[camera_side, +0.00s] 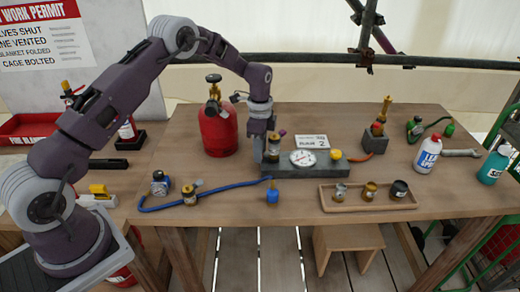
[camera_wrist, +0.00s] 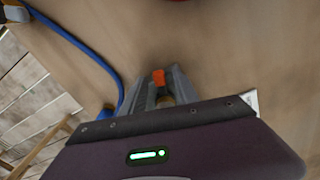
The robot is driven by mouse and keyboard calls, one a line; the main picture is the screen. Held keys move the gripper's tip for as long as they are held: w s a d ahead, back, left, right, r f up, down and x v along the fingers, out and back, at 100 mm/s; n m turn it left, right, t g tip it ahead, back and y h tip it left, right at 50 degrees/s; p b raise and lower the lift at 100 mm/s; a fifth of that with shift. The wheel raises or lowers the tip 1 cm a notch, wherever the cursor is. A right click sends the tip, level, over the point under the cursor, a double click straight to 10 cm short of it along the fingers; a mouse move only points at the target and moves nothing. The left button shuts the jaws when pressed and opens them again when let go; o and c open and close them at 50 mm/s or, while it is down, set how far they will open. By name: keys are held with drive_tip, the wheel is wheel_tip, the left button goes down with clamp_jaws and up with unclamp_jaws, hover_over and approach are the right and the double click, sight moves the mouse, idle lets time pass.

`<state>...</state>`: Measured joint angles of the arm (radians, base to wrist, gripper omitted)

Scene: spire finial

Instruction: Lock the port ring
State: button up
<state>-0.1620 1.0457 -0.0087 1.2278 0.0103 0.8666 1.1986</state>
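My gripper (camera_side: 266,156) points down at the block's left end, beside a dark and brass fitting (camera_side: 273,140). The port ring cannot be told apart clearly there. In the wrist view, my gripper's fingers (camera_wrist: 160,88) have an orange piece (camera_wrist: 158,77) and a brass-coloured part (camera_wrist: 165,101) between them. Whether the fingers press on the brass part cannot be told.
A blue hose (camera_side: 225,187) lies in front, at left. A wooden tray (camera_side: 368,207) with three small fittings is at front right. An orange hose (camera_side: 360,158) runs to a dark block (camera_side: 376,140).

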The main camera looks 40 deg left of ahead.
sight(268, 169)
clamp_jaws()
idle(0.3)
drive_tip(key=n, duration=0.1)
drive_tip(key=s+d+n, duration=0.1)
drive_tip(key=n, duration=0.1)
drive_tip(key=shift+n, duration=0.3)
drive_tip(key=n, duration=0.2)
drive_tip(key=s+d+n, duration=0.1)
drive_tip(key=n, duration=0.1)
drive_tip(key=shift+d+n, duration=0.2)
drive_tip(key=shift+n, duration=0.1)
drive_tip(key=n, duration=0.1)
drive_tip(key=d+n, duration=0.1)
drive_tip(key=n, duration=0.1)
drive_tip(key=shift+s+d+n, duration=0.1)
drive_tip(key=shift+d+n, duration=0.1)
drive_tip(key=shift+n, duration=0.1)
drive_tip(key=shift+d+n, duration=0.35)
drive_tip(key=shift+n, duration=0.7)
drive_tip(key=shift+d+n, duration=0.35)
drive_tip(key=shift+n, duration=0.7)
unclamp_jaws()
